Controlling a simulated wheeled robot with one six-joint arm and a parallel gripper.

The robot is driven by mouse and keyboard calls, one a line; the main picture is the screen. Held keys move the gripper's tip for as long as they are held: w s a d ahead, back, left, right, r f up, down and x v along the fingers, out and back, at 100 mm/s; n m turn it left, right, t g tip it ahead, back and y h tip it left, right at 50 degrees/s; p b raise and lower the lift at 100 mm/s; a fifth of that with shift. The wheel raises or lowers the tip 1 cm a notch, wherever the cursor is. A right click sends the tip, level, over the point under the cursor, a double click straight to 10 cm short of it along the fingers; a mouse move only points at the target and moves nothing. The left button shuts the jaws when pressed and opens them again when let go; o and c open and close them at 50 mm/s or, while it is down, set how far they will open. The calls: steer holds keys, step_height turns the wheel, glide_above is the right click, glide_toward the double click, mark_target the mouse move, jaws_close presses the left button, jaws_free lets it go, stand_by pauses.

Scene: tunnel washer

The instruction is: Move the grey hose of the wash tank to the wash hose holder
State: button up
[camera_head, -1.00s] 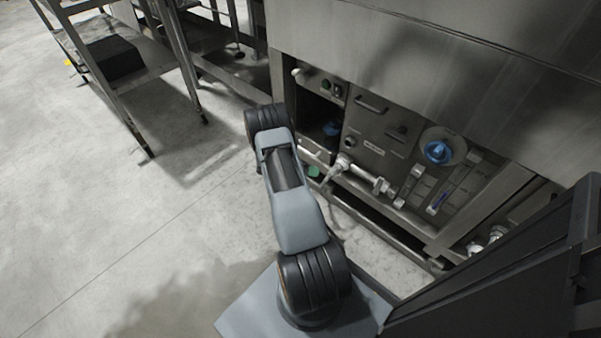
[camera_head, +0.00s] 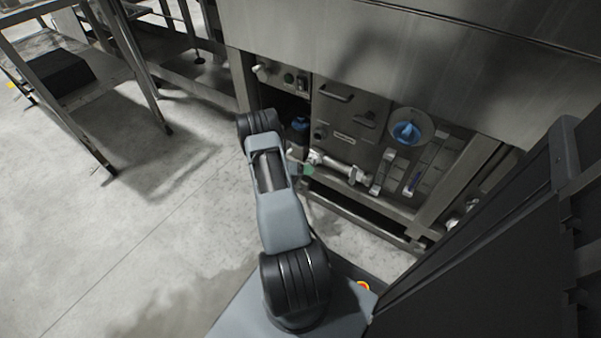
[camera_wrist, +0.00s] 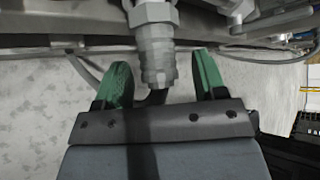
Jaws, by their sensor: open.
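In the wrist view my gripper (camera_wrist: 162,80) is open, with its two green fingertips spread apart. A silvery hose fitting (camera_wrist: 157,55) hangs down from the top and its lower end sits between the fingers, apart from both as far as I can see. A dark hose piece (camera_wrist: 156,97) shows below it, partly hidden by my gripper body. In the head view, one green fingertip (camera_head: 309,169) shows beside the metal pipe fittings (camera_head: 338,163) at the washer's lower panel. I cannot make out the grey hose clearly or the wash hose holder.
A metal rack (camera_head: 100,90) with a dark box (camera_head: 56,73) stands at left. The floor (camera_head: 130,210) in front is clear.

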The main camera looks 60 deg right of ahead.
jaws_close()
stand_by(0.8)
steer(key=shift+a, duration=0.2)
steer(key=shift+a+p, duration=0.55)
steer(key=shift+a, duration=1.7)
